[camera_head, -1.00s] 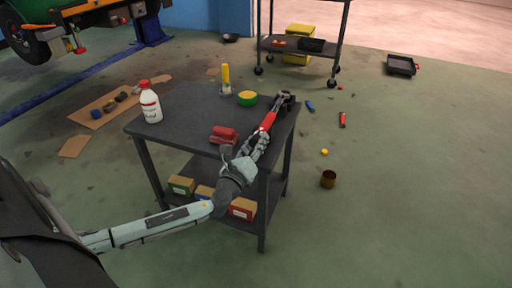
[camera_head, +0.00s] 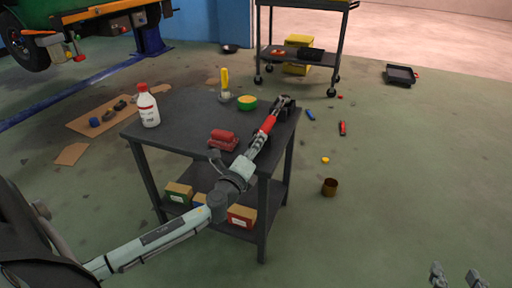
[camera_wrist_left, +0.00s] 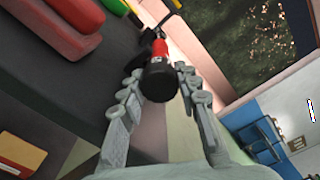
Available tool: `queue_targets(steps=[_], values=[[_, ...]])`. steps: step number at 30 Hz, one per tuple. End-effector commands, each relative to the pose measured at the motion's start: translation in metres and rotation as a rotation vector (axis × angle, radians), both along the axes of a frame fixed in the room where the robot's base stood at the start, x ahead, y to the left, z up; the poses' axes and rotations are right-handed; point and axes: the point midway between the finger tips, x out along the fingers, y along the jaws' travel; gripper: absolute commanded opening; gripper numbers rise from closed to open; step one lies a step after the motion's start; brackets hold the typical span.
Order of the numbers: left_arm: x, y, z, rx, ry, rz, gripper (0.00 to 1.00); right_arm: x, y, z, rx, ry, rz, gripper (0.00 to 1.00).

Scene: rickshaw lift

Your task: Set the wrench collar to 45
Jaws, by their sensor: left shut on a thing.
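The wrench has a red section (camera_head: 268,124) and points toward a black holder (camera_head: 287,110) at the right back of the dark table (camera_head: 180,118). My left gripper (camera_head: 259,139) is at the near end of the wrench. In the left wrist view, my left gripper (camera_wrist_left: 158,84) has its fingers on both sides of the wrench's black end (camera_wrist_left: 158,82), with the red part (camera_wrist_left: 159,48) beyond it. The collar's marks cannot be read. My right gripper (camera_head: 456,277) shows at the bottom right, its fingertips apart with nothing between them.
A red object (camera_head: 223,140), a white bottle (camera_head: 148,107), a yellow-handled tool (camera_head: 225,80) and a green-yellow bowl (camera_head: 247,103) stand on the table. Boxes (camera_head: 241,216) sit on its lower shelf. A brown can (camera_head: 329,187) stands on the floor at the right, where much floor is clear.

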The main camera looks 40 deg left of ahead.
Motion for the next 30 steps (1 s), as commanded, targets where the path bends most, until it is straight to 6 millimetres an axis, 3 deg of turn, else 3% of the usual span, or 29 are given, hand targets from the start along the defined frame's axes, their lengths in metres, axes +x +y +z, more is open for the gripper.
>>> queue_targets(steps=[12,13,18,26,30], values=[[0.0,0.0,0.0,-0.006,-0.002,-0.001,0.03,0.0,0.002,0.002,0.005,-0.009,0.003,0.4],[0.0,0.0,0.0,-0.006,-0.002,-0.001,0.34,0.0,0.002,0.002,0.005,-0.009,0.003,0.4],[0.0,0.0,0.0,-0.005,-0.002,-0.001,0.54,0.0,0.002,0.002,0.005,-0.009,0.003,0.4],[0.0,0.0,0.0,-0.002,0.001,0.0,0.54,0.001,0.001,0.002,0.004,-0.009,0.002,0.4],[0.0,0.001,0.003,0.073,0.02,0.0,0.54,0.001,0.001,0.013,0.004,-0.01,0.002,0.4]])
